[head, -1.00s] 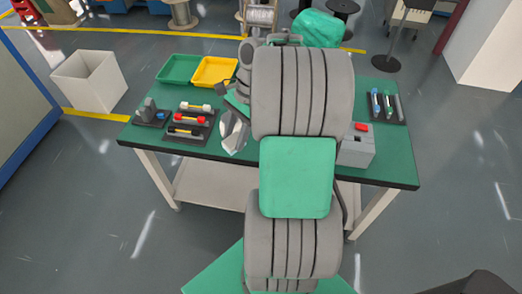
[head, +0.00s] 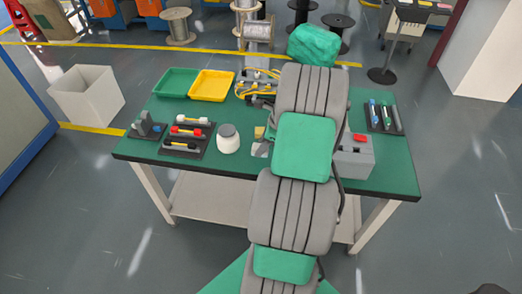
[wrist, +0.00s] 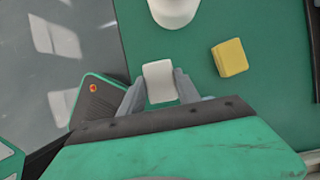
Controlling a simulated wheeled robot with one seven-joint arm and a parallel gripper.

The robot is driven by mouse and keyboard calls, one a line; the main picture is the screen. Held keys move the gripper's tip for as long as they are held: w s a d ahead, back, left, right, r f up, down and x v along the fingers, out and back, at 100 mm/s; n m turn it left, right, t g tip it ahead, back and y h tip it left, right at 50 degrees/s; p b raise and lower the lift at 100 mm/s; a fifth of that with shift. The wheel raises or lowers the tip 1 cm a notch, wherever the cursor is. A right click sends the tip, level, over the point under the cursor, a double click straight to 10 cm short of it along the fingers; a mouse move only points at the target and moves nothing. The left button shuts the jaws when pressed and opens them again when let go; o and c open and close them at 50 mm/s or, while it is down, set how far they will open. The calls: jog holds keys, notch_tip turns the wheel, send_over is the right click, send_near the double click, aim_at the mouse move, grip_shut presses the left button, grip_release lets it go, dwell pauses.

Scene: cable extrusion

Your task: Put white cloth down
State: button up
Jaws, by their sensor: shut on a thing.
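The white cloth (wrist: 159,80) is a small pale folded piece in the wrist view. My gripper (wrist: 160,92) is shut on it, with a grey finger on each side. The cloth is over or on the green table top (wrist: 275,110); I cannot tell whether it touches. In the head view my gripper is mostly hidden behind my arm, near the table's front middle, just right of a white jar with a grey lid (head: 228,140). The jar also shows at the top of the wrist view (wrist: 174,8). A yellow block (wrist: 229,58) lies to the right of the cloth.
Green (head: 177,83) and yellow (head: 211,85) trays stand at the back left. A black rack with several tools (head: 187,138) is left of the jar. A grey box with a red top part (head: 354,158) stands right of my arm. Yellow cables (head: 258,82) lie behind.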

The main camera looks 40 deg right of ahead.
jog(key=shift+w+d+f, duration=0.1)
jog(key=shift+w+f, duration=0.2)
jog(key=shift+f, duration=0.1)
jog(key=shift+w+d+f+p, duration=0.1)
jog(key=shift+f+p, duration=0.1)
jog(key=shift+f, duration=0.7)
jog(key=shift+w+f+p, duration=0.1)
jog(key=shift+f+p, duration=0.05)
jog(key=shift+f, duration=0.7)
jog(key=shift+f, duration=0.2)
jog(key=o, duration=1.2)
jog(key=shift+r, duration=0.1)
